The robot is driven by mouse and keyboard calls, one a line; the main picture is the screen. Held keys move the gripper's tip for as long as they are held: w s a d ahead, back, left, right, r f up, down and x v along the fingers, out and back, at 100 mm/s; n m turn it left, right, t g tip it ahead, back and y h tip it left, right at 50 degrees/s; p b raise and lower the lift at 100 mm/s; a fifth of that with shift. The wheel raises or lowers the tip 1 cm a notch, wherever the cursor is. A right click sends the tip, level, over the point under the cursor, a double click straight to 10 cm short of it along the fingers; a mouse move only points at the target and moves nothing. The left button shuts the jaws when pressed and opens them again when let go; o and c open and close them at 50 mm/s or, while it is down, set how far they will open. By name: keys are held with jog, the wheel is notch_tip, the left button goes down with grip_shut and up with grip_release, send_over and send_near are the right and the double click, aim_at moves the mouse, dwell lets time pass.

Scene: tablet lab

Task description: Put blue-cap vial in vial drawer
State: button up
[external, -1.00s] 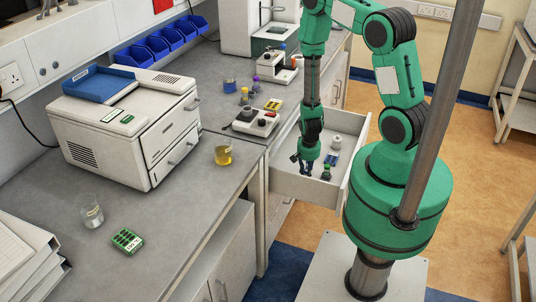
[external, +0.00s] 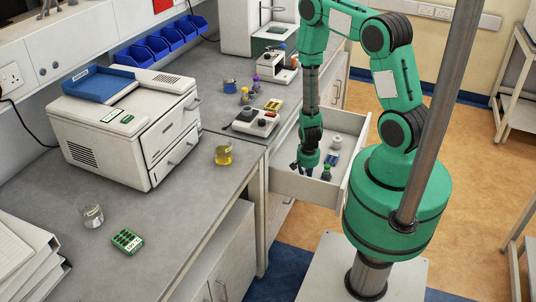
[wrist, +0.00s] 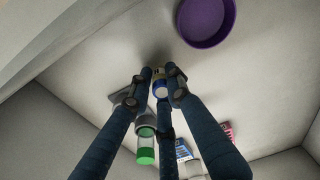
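The open vial drawer (external: 288,184) extends from the bench, and my gripper (external: 305,170) reaches down into it in the external view. The fingers and the drawer wall hide the vial in the external view. I cannot tell whether its lower end touches the drawer floor.
In the drawer are a green-capped vial (wrist: 145,154) close beside the fingers, a purple round item (wrist: 205,20), a blue-labelled item (wrist: 183,150) and a pink item (wrist: 227,132).

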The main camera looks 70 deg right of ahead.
jog(key=o, duration=0.4)
jog(key=shift+o, duration=0.2)
jog(key=shift+r, duration=0.1)
notch_tip(320, 180, up, 12)
jog(key=a+p, duration=0.1)
jog(key=p, duration=0.3)
jog(key=shift+s, duration=0.15)
jog(key=shift+r, duration=0.1)
dwell(0.6)
